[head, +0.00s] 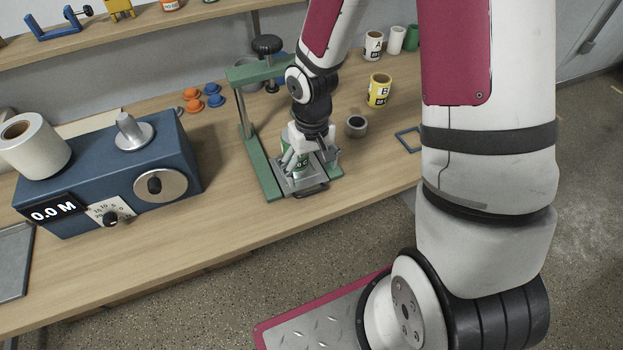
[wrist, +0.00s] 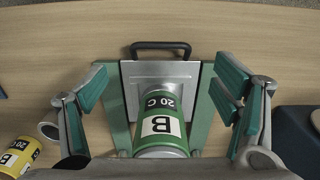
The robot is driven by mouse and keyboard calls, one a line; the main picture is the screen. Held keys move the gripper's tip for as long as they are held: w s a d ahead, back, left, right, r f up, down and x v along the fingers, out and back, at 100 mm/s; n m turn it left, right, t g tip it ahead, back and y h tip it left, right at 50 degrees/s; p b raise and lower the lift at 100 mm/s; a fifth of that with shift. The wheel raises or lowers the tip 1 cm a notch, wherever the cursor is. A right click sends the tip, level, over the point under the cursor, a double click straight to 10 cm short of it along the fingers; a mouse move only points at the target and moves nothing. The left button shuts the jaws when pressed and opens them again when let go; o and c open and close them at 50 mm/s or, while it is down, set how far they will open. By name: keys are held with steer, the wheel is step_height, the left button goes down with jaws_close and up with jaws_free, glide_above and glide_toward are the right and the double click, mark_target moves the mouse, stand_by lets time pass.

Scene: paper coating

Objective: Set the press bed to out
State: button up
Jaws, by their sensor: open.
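The green press (head: 262,165) stands on the bench with a black knob (head: 267,45) on top. Its press bed is a grey metal plate (wrist: 150,74) between two green rails. The plate's front edge looks about level with the rail ends, and its black handle (wrist: 160,46) sticks out past them. A green can (wrist: 160,140) labelled B, 20 C stands on the bed; in the head view it is mostly hidden behind my gripper. My gripper (wrist: 160,88) is open above the bed, its fingers on either side of the can, with gaps showing.
A blue machine (head: 110,172) reading 0.0 M stands to the left. A yellow can (head: 379,90) labelled B and a grey roll (head: 356,126) sit right of the press. Orange and blue knobs (head: 204,98) lie behind left. The bench in front of the handle is clear.

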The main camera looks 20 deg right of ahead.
steer(key=shift+r, duration=2.45)
steer(key=s+d+r+t+h, duration=0.1)
steer(key=s+r+t, duration=0.25)
steer(key=r, duration=1.15)
steer(key=s+a+r+t+y, duration=0.1)
steer(key=s+r+t, duration=0.1)
steer(key=s+r, duration=0.8)
steer(key=shift+s+r, duration=0.4)
steer(key=shift+s, duration=0.35)
